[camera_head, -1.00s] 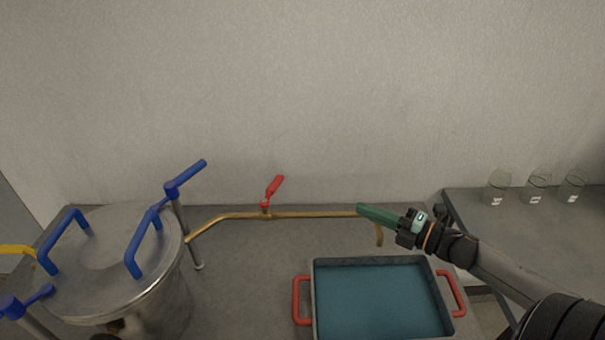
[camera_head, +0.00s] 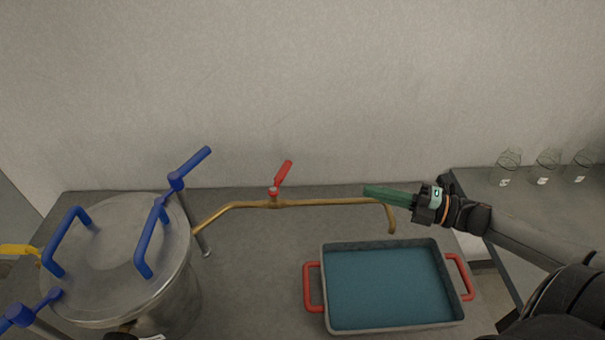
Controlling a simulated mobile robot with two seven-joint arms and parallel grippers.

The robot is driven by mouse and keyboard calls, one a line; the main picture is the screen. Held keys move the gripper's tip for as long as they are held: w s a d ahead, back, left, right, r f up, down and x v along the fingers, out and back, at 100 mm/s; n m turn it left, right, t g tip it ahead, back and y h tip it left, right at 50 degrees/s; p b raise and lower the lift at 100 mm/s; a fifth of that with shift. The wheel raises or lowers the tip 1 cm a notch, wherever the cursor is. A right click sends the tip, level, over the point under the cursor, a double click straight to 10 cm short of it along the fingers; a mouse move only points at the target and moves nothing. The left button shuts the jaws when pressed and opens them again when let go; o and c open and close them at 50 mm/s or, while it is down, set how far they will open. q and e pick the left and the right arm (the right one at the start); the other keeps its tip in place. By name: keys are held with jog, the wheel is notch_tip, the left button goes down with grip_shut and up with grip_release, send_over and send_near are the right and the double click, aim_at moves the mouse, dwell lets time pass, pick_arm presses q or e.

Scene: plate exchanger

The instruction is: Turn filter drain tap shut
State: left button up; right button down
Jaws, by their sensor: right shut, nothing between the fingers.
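The drain tap is a red lever (camera_head: 284,174) on a thin brass pipe (camera_head: 325,202). The lever tilts up and to the right from its pivot on the pipe. The pipe runs from the steel filter vessel (camera_head: 110,255) at left to a downturned spout (camera_head: 391,219) above a tray. My right gripper (camera_head: 366,191), with green fingers, is shut and empty. It points left near the spout end, to the right of the red lever and apart from it.
A grey tray (camera_head: 390,327) with red handles holds blue-green liquid beneath the spout. Blue clamp handles (camera_head: 190,168) stand up around the vessel. Several glass beakers (camera_head: 546,166) are on the right-hand table. The bench between vessel and tray is clear.

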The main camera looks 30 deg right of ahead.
send_near(291, 167)
jog(key=x, duration=0.3)
jog(key=a+p+x, duration=0.1)
jog(key=x, duration=0.1)
jog(key=shift+s+a, duration=0.1)
jog(key=shift+s, duration=0.1)
jog(key=shift+w+a, duration=0.45)
jog(key=shift+w, duration=0.05)
jog(key=w+n+g+y+b, duration=0.1)
jog(key=b, duration=0.2)
jog(key=w+a+n+g+y+b, duration=0.1)
jog(key=w+b, duration=0.1)
jog(key=b, duration=0.1)
jog(key=shift+g+y, duration=0.3)
jog(key=shift+g, duration=0.1)
dwell(0.4)
